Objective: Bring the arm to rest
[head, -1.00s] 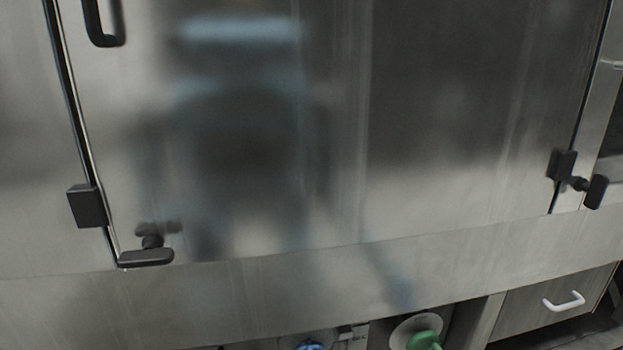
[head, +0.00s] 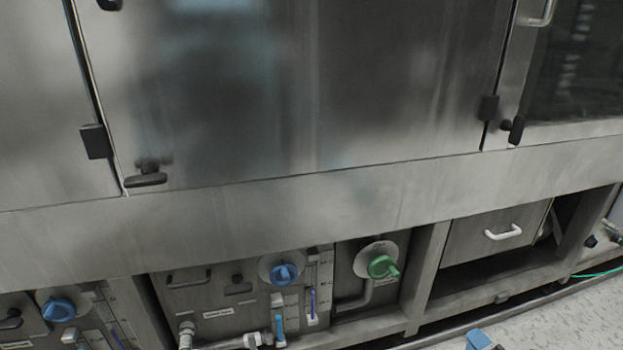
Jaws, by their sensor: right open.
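Only a small part of my right gripper (head: 482,341) shows, a blue and dark piece at the bottom edge of the head view, over the pale floor. It is open, with nothing seen in it. It is in front of the washer and appears apart from it. The rest of the right arm is below the frame. My left gripper and arm are not in view.
The steel washer panel (head: 300,90) fills the upper view, with black latches (head: 147,175). Below are blue knobs (head: 284,273), a green knob (head: 383,267) and a drawer with a white handle (head: 503,232). Pale floor (head: 560,320) is clear at the lower right.

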